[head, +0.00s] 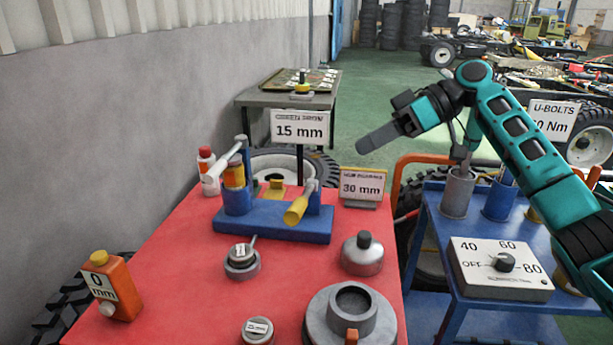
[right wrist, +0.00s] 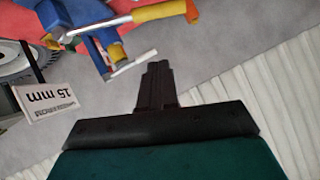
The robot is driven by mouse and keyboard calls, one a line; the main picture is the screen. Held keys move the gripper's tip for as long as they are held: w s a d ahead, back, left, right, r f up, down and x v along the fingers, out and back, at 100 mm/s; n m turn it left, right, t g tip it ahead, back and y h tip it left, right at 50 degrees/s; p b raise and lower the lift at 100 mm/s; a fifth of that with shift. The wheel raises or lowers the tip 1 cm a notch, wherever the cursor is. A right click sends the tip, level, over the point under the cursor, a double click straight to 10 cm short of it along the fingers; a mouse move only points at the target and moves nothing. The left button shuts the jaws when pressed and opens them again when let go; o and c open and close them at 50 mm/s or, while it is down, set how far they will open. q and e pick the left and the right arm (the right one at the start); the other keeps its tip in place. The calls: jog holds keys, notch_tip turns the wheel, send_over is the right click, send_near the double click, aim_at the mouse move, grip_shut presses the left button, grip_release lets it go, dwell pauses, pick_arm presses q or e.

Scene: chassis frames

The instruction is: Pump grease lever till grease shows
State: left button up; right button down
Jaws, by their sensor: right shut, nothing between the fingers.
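A blue bench fixture (head: 270,220) stands on the red table. A grey lever with a white grip (head: 222,165) rises on its left, next to a yellow and orange cylinder (head: 234,174). A second lever with a yellow handle (head: 297,209) slants down at its right. The fixture also shows in the right wrist view (right wrist: 104,38), upper left. I see no grease clearly. My right gripper (head: 364,144) is shut and empty, in the air behind and right of the fixture, apart from both levers. Its closed fingers (right wrist: 156,75) show in the wrist view. My left gripper is out of view.
The red table (head: 190,290) also holds an orange "0 mm" box (head: 110,286), a domed grey pot (head: 362,254) and a round grey hub (head: 320,318). "15 mm" (head: 300,128) and "30 mm" (head: 362,186) signs stand behind. A blue cart (head: 425,275) with a dial box (head: 500,268) is at right.

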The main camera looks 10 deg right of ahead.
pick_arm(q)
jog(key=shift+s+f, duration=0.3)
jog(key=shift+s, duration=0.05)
pick_arm(e)
jog(key=shift+a+r, duration=0.15)
jog(key=shift+a, duration=0.05)
send_over(304, 198)
jog(key=s+d, duration=0.3)
notch_tip(304, 198, down, 5)
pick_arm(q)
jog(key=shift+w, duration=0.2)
pick_arm(e)
jog(key=f, duration=0.1)
jog(key=a+f, duration=0.2)
jog(key=f, duration=0.1)
jog(key=shift+s, duration=0.15)
jog(key=shift+f, duration=0.1)
